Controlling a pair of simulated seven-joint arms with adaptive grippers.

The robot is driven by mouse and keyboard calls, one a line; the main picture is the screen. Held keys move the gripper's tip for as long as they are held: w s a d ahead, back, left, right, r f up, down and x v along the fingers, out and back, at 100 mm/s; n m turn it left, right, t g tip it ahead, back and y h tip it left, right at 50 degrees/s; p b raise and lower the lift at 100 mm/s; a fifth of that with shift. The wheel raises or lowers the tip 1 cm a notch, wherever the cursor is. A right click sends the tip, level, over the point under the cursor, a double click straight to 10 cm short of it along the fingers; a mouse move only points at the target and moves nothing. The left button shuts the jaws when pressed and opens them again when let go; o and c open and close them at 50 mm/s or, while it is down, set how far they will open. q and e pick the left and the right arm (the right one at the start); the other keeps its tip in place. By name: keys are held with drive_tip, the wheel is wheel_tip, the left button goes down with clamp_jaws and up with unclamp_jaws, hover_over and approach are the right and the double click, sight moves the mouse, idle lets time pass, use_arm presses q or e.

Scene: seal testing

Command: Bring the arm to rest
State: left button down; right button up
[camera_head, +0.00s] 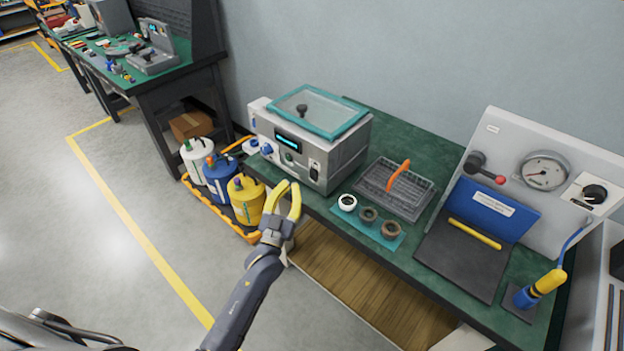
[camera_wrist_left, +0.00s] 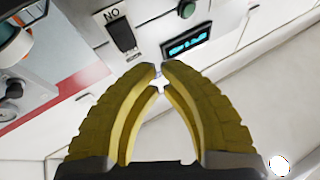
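My left gripper (camera_head: 289,186) has yellow fingers and stands in front of the machine with the teal-framed clear lid (camera_head: 312,150), above the bench's front edge. In the left wrist view its fingertips (camera_wrist_left: 161,68) come together, with nothing visible held between them. That view looks onto the machine's front, with a black rocker switch (camera_wrist_left: 122,36), a green button (camera_wrist_left: 186,9) and a lit display (camera_wrist_left: 186,41). In the head view my left arm reaches up from the bottom edge. My right gripper is not in view.
Several bottles, including a yellow one (camera_head: 246,200), stand in an orange-edged floor tray left of the gripper. Ring-shaped parts lie on a teal mat (camera_head: 380,246), beside a grey basket (camera_head: 420,200) with an orange handle. A gauge panel (camera_head: 590,148) stands right.

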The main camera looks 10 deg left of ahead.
use_arm(q)
drive_tip(key=shift+s, duration=0.1)
idle(0.4)
drive_tip(key=s+f+g, duration=0.4)
drive_tip(key=s+f, duration=0.1)
drive_tip(key=f, duration=0.8)
drive_tip(key=s+f+m+g, duration=0.1)
drive_tip(key=s+f+g, duration=0.3)
drive_tip(key=f, duration=1)
drive_tip(key=s+f+g, duration=0.3)
drive_tip(key=s+f, duration=0.3)
drive_tip(key=f, duration=0.7)
drive_tip(key=s+a+f+g, duration=0.3)
drive_tip(key=s+f+g, duration=0.1)
drive_tip(key=s+f, duration=1.1)
drive_tip(key=s+a+f+g+y, duration=0.1)
drive_tip(key=s+f+g, duration=0.2)
drive_tip(key=s, duration=1)
drive_tip(key=s+a+f+g+y, duration=0.1)
drive_tip(key=s+a+f+g, duration=0.1)
drive_tip(key=s, duration=1.1)
drive_tip(key=shift+s+a+f+m+g, duration=0.2)
drive_tip(key=shift+f+m+g, duration=0.1)
drive_tip(key=shift+f+g, duration=0.45)
